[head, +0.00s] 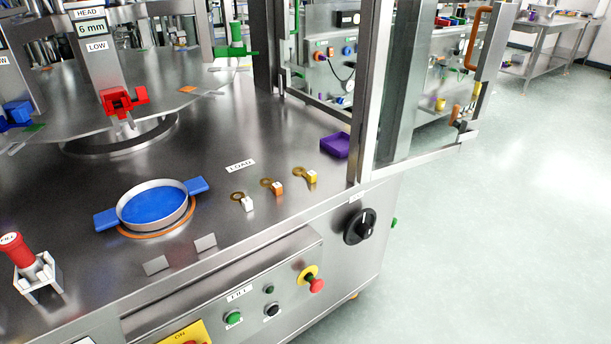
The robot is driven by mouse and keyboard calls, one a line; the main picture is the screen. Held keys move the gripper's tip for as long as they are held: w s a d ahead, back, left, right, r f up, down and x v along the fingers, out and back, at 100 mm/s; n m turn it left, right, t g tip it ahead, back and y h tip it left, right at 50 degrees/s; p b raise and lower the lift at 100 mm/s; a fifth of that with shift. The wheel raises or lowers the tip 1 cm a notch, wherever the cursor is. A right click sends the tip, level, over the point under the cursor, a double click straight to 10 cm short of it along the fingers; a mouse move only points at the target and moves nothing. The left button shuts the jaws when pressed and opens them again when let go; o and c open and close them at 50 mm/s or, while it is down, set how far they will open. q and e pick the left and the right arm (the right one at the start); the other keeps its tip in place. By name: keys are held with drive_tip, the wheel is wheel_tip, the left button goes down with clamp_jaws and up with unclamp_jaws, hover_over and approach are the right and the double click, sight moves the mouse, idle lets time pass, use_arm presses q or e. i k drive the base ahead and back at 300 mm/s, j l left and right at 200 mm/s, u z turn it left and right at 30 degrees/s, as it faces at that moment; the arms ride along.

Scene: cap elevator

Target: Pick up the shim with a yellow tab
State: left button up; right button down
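The shim with an orange tab (276,188) is in the middle. The shim with a white tab (248,203) is at the left end of the row. Neither of my grippers is in the head view.
A purple tray (336,145) sits behind the yellow-tab shim, near the open framed door (430,140). The steel around the shims is clear.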

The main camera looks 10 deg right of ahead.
sight(311, 177)
drive_tip(key=u, duration=0.4)
drive_tip(key=l+u, duration=0.15)
drive_tip(key=u, duration=0.2)
drive_tip(key=l+u, duration=0.1)
drive_tip(key=u, duration=0.3)
drive_tip(key=l+u, duration=0.1)
drive_tip(key=u, duration=0.25)
drive_tip(key=l+u, duration=0.35)
drive_tip(key=k+l+u, duration=0.1)
drive_tip(key=l+u, duration=0.3)
drive_tip(key=k+l+u, duration=0.1)
drive_tip(key=l, duration=0.2)
drive_tip(key=k+l+u, duration=0.15)
drive_tip(key=l, duration=0.15)
drive_tip(key=k+l+u, duration=0.1)
drive_tip(key=l, duration=0.2)
